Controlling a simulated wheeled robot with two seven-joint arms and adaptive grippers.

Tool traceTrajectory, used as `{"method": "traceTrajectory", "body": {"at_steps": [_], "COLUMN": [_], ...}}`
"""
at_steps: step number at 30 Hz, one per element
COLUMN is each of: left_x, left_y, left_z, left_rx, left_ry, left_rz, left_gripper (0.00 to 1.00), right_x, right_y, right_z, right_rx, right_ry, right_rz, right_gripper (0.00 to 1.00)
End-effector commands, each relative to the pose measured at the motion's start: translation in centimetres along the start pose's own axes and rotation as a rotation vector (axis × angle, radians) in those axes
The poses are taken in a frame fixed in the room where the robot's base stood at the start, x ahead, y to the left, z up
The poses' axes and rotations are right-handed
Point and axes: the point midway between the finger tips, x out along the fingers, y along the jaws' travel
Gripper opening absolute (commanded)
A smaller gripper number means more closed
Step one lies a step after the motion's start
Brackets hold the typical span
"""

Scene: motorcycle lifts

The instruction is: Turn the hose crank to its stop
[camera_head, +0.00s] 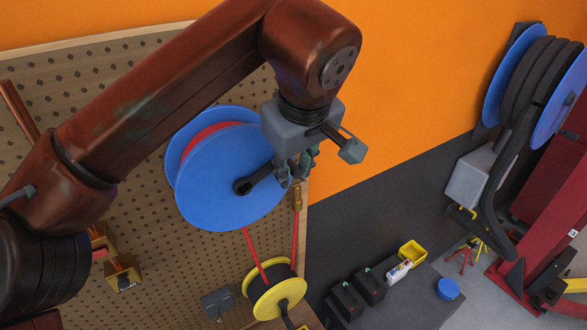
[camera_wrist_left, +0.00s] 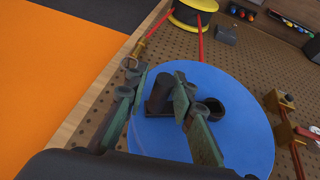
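The hose reel (camera_head: 222,185) has blue discs with red hose between them and stands at the pegboard. Its black crank (camera_head: 258,180) runs from the hub toward the upper right. In the left wrist view the crank handle (camera_wrist_left: 160,94) stands out from the blue disc (camera_wrist_left: 240,145), left of the dark hub (camera_wrist_left: 211,108). My left gripper (camera_head: 297,168) is at the crank's outer end. In the head view the fingers hide the handle. My right gripper is not in view.
A yellow-and-black spool (camera_head: 277,297) sits below with red hose running to it. The pegboard (camera_head: 145,210) carries brass brackets (camera_head: 122,275). An orange wall (camera_head: 420,80) is behind. A yellow bin (camera_head: 412,252) and black boxes stand lower right; a red lift is far right.

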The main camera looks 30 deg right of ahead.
Motion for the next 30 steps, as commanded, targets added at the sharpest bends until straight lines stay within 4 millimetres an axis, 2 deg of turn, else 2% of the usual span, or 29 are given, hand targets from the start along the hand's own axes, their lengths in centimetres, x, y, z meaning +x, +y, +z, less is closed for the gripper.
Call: {"method": "traceTrajectory", "body": {"at_steps": [3, 10, 14, 17, 27, 30], "left_x": [0.0, 0.0, -0.8, -2.2, -9.2, -10.6], "left_y": [0.0, -0.1, 0.0, 0.0, 0.1, 0.1], "left_z": [-0.1, -0.1, -0.1, -0.1, -0.1, -0.1], "left_rx": [-0.001, -0.002, -0.003, -0.004, -0.004, -0.004], "left_ry": [0.001, 0.001, 0.003, 0.004, 0.003, 0.002], "left_rz": [-0.001, -0.001, 0.000, 0.000, 0.001, 0.000], "left_gripper": [0.32, 0.32, 0.32, 0.32, 0.32, 0.32], "right_x": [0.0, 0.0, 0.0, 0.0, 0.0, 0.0], "right_y": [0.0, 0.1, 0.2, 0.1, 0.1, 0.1], "right_z": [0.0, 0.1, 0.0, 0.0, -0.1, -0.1], "right_rx": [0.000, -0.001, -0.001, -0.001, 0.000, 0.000], "right_ry": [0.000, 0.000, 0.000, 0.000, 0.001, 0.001], "right_rz": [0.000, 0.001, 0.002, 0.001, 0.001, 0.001], "right_gripper": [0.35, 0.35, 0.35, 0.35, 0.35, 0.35]}}
